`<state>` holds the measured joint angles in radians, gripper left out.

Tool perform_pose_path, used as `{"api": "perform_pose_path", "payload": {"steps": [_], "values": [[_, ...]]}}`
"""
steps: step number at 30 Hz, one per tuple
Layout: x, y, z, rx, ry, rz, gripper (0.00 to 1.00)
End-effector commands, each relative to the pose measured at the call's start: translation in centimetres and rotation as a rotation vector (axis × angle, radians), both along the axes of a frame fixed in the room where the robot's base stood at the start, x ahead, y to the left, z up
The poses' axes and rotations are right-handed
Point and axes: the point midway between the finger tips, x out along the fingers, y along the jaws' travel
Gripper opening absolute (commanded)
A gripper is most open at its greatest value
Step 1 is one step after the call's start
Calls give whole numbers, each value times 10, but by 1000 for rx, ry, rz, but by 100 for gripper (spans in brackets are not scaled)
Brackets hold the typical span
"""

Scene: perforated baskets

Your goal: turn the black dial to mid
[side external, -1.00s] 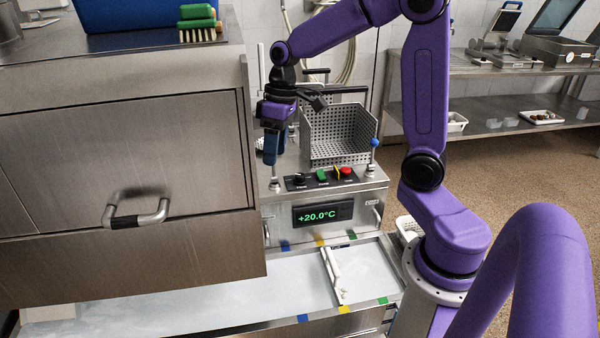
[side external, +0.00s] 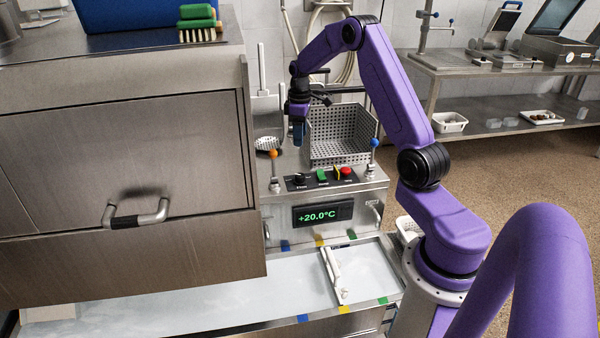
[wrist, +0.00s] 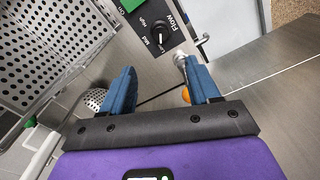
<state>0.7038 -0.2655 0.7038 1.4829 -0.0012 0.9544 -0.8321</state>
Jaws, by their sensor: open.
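The black dial (side external: 299,179) sits at the left end of the control panel, beside a green switch. In the wrist view the dial (wrist: 162,36) shows ahead of the fingers, with the words Mid, High and Flow around it. A pale pointer mark is on it, but I cannot tell its exact setting.
The perforated basket (side external: 338,134) stands behind the panel. An orange-tipped lever (side external: 273,154) stands left of the dial and a blue-tipped one (side external: 374,143) at the right. A red button (side external: 346,171) is on the panel. A steel cabinet (side external: 120,160) stands close on the left.

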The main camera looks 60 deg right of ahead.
Motion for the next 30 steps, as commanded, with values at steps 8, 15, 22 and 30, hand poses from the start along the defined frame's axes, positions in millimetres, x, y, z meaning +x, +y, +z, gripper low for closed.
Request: {"api": "perform_pose_path", "payload": {"steps": [8,15,22,30], "values": [[-1,1,-54,3,4,-1,61],[-1,1,-99,3,5,-2,61],[0,1,-132,2,2,-2,61],[0,1,-146,1,0,-2,61]]}}
